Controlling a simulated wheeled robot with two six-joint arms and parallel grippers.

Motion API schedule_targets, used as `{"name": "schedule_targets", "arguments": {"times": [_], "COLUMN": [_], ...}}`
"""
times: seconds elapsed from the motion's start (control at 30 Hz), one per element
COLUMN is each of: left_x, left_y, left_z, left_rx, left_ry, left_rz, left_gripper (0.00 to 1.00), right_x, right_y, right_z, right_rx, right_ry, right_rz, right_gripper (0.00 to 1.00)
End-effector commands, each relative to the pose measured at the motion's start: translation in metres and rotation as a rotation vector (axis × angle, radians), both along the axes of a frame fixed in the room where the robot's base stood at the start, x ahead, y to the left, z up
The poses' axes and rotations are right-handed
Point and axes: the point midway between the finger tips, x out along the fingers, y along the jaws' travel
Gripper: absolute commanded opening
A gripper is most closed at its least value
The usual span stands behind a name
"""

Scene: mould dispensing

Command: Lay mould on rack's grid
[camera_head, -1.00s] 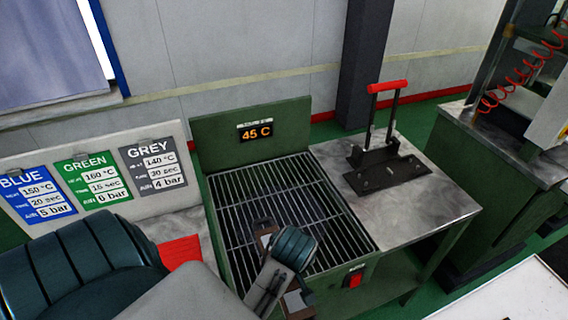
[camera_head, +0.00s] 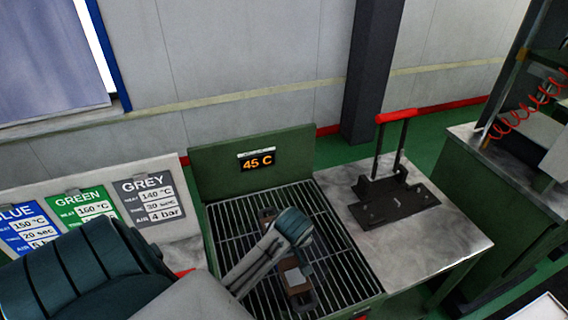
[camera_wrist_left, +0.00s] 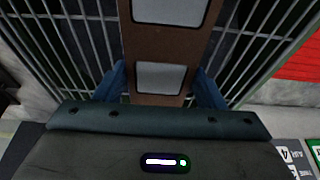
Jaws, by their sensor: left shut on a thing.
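The mould (camera_head: 297,289) is a long brown bar with light grey square plates. It lies over the middle of the rack's grid (camera_head: 340,257), its length running roughly front to back. My left gripper (camera_wrist_left: 160,85) is shut on the mould, one blue finger at each long side in the left wrist view, where the grid bars show below the mould. In the head view my left wrist hides the mould's middle. I cannot tell whether the mould touches the bars. My right gripper is not in view.
A green back panel (camera_head: 225,165) with a 45 C display stands behind the grid. To the right, a black press with a red handle (camera_head: 396,115) sits on a marble-like worktop (camera_head: 440,235). BLUE, GREEN and GREY setting cards (camera_head: 148,201) stand at the left.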

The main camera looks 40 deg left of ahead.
Motion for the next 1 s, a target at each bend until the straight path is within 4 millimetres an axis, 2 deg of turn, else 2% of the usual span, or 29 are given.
{"name": "schedule_targets", "arguments": {"times": [0.03, 0.1, 0.3, 0.53, 0.8, 1.0], "left_x": [0.009, 0.018, 0.034, 0.043, 0.041, 0.042], "left_y": [0.01, 0.018, 0.033, 0.042, 0.041, 0.041], "left_z": [0.005, 0.003, -0.002, -0.004, -0.033, -0.039], "left_rx": [0.005, 0.004, 0.001, 0.0, -0.001, 0.0], "left_ry": [-0.002, -0.001, -0.003, -0.002, -0.001, -0.003], "left_rz": [0.001, 0.0, -0.001, 0.001, 0.001, -0.001], "left_gripper": [0.15, 0.15, 0.15, 0.15, 0.15, 0.15], "right_x": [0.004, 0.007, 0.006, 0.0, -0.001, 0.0], "right_y": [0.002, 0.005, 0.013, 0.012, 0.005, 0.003], "right_z": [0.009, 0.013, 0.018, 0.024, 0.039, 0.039], "right_rx": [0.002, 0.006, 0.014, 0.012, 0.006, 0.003], "right_ry": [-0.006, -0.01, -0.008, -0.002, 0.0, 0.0], "right_rz": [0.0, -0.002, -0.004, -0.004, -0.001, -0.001], "right_gripper": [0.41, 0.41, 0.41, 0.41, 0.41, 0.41]}}
